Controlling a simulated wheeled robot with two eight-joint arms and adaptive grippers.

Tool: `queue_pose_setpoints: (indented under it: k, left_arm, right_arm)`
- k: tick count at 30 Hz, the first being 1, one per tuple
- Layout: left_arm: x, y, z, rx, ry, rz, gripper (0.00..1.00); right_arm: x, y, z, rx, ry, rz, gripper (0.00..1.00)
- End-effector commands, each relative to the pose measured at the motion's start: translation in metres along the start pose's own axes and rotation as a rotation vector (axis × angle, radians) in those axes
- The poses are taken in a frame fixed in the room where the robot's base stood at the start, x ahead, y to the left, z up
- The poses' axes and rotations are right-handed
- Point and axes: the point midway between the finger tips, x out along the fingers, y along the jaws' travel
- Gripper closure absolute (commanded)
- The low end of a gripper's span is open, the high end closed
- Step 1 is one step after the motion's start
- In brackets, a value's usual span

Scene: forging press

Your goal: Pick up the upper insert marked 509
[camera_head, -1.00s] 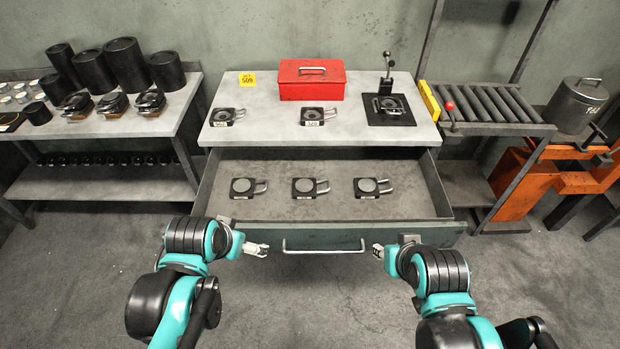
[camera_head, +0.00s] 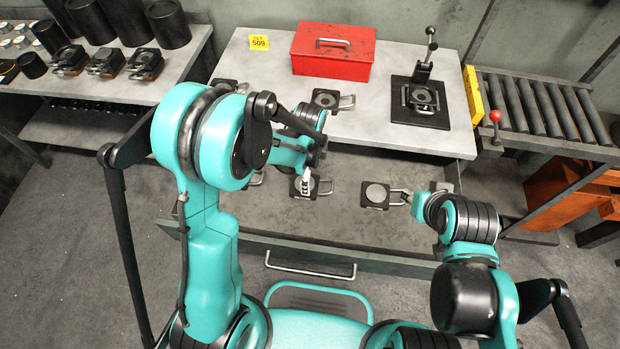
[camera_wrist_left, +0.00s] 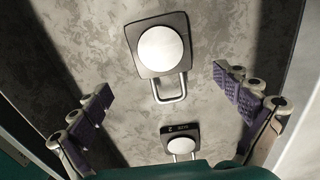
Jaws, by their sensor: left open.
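In the drawer, the middle insert (camera_head: 318,187) and the right insert (camera_head: 374,194) are dark square plates with a pale round disc and a loop handle. The left one is mostly hidden behind my left arm. My left gripper (camera_head: 307,183) reaches down at the middle insert in the head view. In the left wrist view it is open and empty (camera_wrist_left: 168,106), with one insert (camera_wrist_left: 160,48) ahead and a smaller-looking one (camera_wrist_left: 180,142) below. The lower one's label is too small to read surely. My right gripper (camera_head: 408,198) is by the right insert's handle; its jaws are unclear.
A yellow 509 sign (camera_head: 259,43) and red toolbox (camera_head: 334,52) are on the table. One insert (camera_head: 325,98) lies near its front, and another (camera_head: 420,97) is in the black lever fixture (camera_head: 430,75). The open drawer's front handle (camera_head: 310,270) is nearest me.

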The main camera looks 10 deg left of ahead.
Motion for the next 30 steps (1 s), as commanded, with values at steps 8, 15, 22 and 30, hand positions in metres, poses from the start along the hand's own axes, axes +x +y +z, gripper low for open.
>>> queue_pose_setpoints:
  k: [8, 15, 22, 30]
  left_arm:
    - [0.031, -0.003, 0.006, -0.004, 0.000, -0.001, 0.00]
    - [0.065, -0.005, 0.011, -0.003, 0.000, -0.002, 0.00]
    - [0.065, -0.005, 0.011, -0.004, 0.000, -0.002, 0.00]
    - [0.065, -0.005, 0.011, -0.004, 0.000, -0.002, 0.69]
  right_arm:
    - [0.014, 0.000, 0.010, 0.000, 0.000, 0.000, 0.68]
    - [0.029, 0.000, 0.021, 0.000, 0.000, 0.000, 0.68]
    - [0.027, 0.000, 0.020, 0.000, 0.000, 0.000, 0.68]
    - [0.027, 0.000, 0.020, 0.000, 0.000, 0.000, 0.68]
